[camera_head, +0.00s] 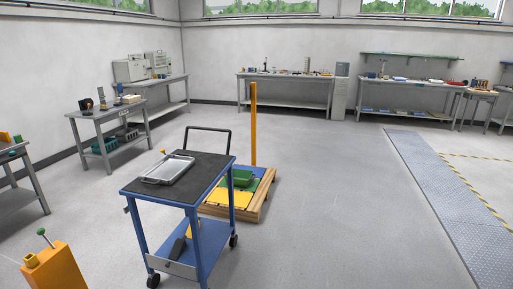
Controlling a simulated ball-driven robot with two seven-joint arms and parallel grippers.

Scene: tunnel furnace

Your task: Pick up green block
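A green block-like item (241,177) sits low on a wooden pallet (258,206) near the middle of the room. The cart in front hides part of it, and I cannot tell its exact shape. The pallet also carries yellow (240,199) and blue flat areas. Neither of my grippers shows in the head view.
A blue cart (205,171) holding a metal tray (168,169) stands before the pallet. An orange post (253,125) rises behind. An orange box-shaped thing with a green-knobbed lever (54,270) is at lower left.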

